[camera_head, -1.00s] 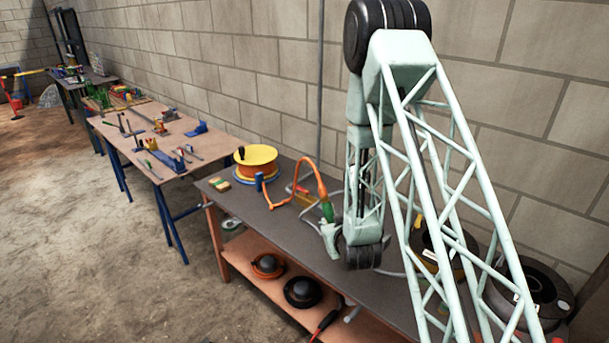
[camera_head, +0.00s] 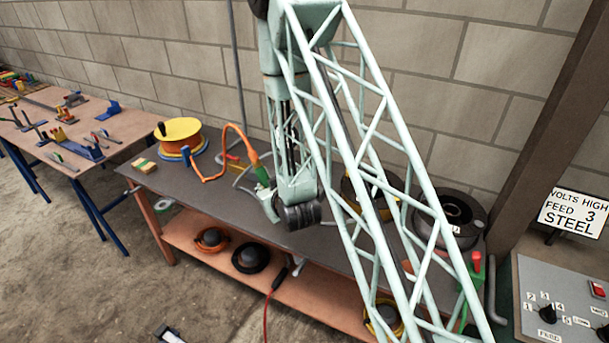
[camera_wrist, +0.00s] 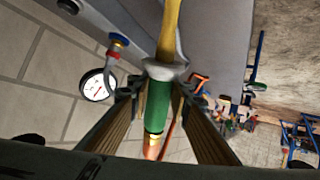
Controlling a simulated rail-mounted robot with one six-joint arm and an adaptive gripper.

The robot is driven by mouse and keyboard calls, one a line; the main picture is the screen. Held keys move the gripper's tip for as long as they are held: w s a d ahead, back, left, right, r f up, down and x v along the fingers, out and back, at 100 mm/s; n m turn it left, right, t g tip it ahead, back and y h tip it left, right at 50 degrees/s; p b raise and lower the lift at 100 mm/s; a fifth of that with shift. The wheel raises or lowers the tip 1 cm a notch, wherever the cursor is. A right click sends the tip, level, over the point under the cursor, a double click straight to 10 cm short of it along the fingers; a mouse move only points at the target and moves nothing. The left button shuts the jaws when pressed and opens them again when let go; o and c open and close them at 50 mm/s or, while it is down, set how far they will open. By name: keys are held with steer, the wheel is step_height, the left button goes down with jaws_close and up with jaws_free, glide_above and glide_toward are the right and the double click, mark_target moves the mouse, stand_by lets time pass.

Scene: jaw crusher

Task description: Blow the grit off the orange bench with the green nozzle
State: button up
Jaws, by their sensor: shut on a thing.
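The green nozzle (camera_head: 263,173) is upright over the bench, with an orange hose (camera_head: 231,137) curving from it. In the wrist view the nozzle (camera_wrist: 158,104) has a grey collar and a yellow tip. My gripper (camera_wrist: 158,92) is shut on the nozzle's green body, one finger on each side. In the head view my gripper (camera_head: 268,203) is pale green, near the bench's middle. The bench has orange legs and an orange lower shelf (camera_head: 185,231) under a dark grey top (camera_head: 190,180). I cannot make out grit on it.
A yellow-topped reel (camera_head: 180,138) and a small yellow-green block (camera_head: 144,165) are on the bench's left part. A dark round coil (camera_head: 455,213) is at the right. A control panel (camera_head: 570,300) stands right. A block wall runs behind. A round gauge (camera_wrist: 97,85) shows in the wrist view.

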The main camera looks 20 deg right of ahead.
steer(key=v, duration=0.4)
steer(key=shift+s+r, duration=0.1)
steer(key=shift+s, duration=0.15)
steer(key=shift+a, duration=0.2)
